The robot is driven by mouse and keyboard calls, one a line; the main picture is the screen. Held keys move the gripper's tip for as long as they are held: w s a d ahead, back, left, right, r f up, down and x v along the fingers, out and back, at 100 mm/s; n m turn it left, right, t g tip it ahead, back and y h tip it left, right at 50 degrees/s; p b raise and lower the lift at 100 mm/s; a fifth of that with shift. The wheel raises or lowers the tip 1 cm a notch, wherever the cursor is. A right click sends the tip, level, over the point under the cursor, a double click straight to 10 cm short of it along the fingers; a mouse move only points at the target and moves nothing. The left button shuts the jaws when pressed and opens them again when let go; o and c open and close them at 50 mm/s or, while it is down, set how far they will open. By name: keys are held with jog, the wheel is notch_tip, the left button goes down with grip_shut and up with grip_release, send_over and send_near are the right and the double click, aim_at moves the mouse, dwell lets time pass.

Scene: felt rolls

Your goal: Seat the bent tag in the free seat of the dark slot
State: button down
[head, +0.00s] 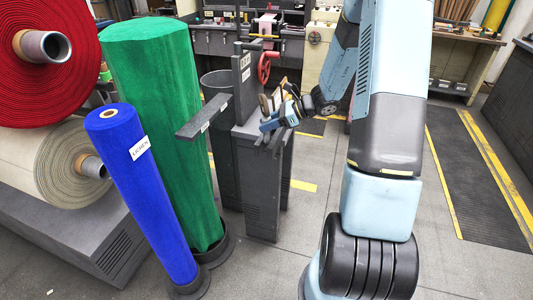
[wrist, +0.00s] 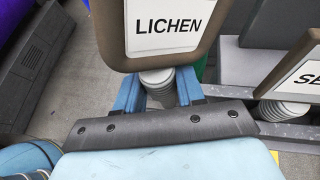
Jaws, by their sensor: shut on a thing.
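The tag reading LICHEN (wrist: 168,28) has a white card in a brown frame and a pale ribbed neck (wrist: 158,76). My gripper (wrist: 158,92) is shut on that neck, with a blue finger on each side. In the head view my gripper (head: 280,119) is above the grey pedestal (head: 262,190), beside small tan tags (head: 265,104). A second tag, its text cut off after SE (wrist: 308,76), stands tilted at right on a ribbed neck over a dark grey edge (wrist: 298,131). I cannot make out the free seat; the foot of the held tag is hidden.
A blue roll (head: 148,195) labelled LICHEN and a taller green roll (head: 160,120) stand left of the pedestal. A flat grey arm-like bar (head: 203,117) juts left from an upright post (head: 245,85). A grey bin (head: 214,82) stands behind. Floor at right is open.

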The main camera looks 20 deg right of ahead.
aim_at(268, 142)
jog(key=shift+f, duration=2.3)
dwell(2.5)
jog(key=c, duration=0.6)
grip_release()
jog(key=shift+c, duration=1)
